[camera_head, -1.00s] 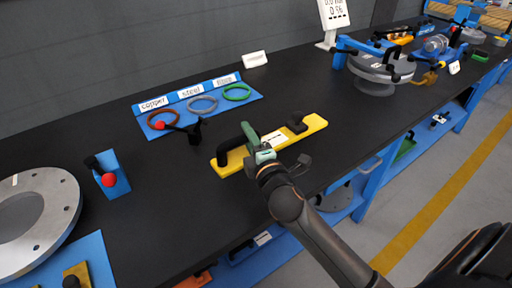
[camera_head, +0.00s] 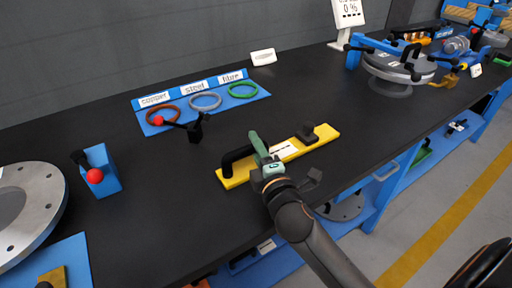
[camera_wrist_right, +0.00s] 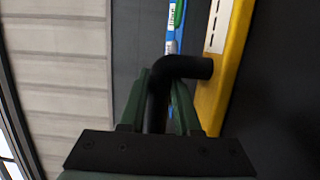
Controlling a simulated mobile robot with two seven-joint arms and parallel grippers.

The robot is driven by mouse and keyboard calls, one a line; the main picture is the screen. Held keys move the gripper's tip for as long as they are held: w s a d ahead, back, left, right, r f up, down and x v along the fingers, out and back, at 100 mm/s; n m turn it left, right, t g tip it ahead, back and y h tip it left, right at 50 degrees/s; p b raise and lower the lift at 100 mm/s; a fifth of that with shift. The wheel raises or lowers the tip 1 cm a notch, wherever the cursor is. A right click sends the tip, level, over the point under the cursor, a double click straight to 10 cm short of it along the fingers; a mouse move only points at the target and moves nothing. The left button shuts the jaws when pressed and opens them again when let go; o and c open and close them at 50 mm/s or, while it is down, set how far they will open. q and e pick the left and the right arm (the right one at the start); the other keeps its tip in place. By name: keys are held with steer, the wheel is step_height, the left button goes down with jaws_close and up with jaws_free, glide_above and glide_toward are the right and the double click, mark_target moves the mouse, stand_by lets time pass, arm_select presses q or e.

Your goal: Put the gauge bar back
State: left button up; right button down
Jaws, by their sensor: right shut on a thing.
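The yellow bar (camera_head: 236,177), which I take for the gauge bar, has black grips at both ends and a white label strip between them. My right gripper (camera_head: 262,150) is at the bar's left half. In the right wrist view my gripper (camera_wrist_right: 160,105) is shut on the bent black handle (camera_wrist_right: 185,68), with the yellow bar (camera_wrist_right: 232,62) to its right. I cannot tell whether the bar touches the bench or hangs just above it. My left gripper is not in view.
A black stand with a red-tipped lever (camera_head: 195,133) is near. A blue block (camera_head: 103,170) and grey flange (camera_head: 42,205) are left; a clamped disc (camera_head: 400,68) is right.

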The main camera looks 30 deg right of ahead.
steer(key=shift+r, duration=0.15)
steer(key=c, duration=1.1)
jaws_free()
steer(key=shift+f, duration=0.25)
steer(key=o, duration=0.5)
steer(key=shift+r, duration=0.2)
steer(key=shift+s+f, duration=0.1)
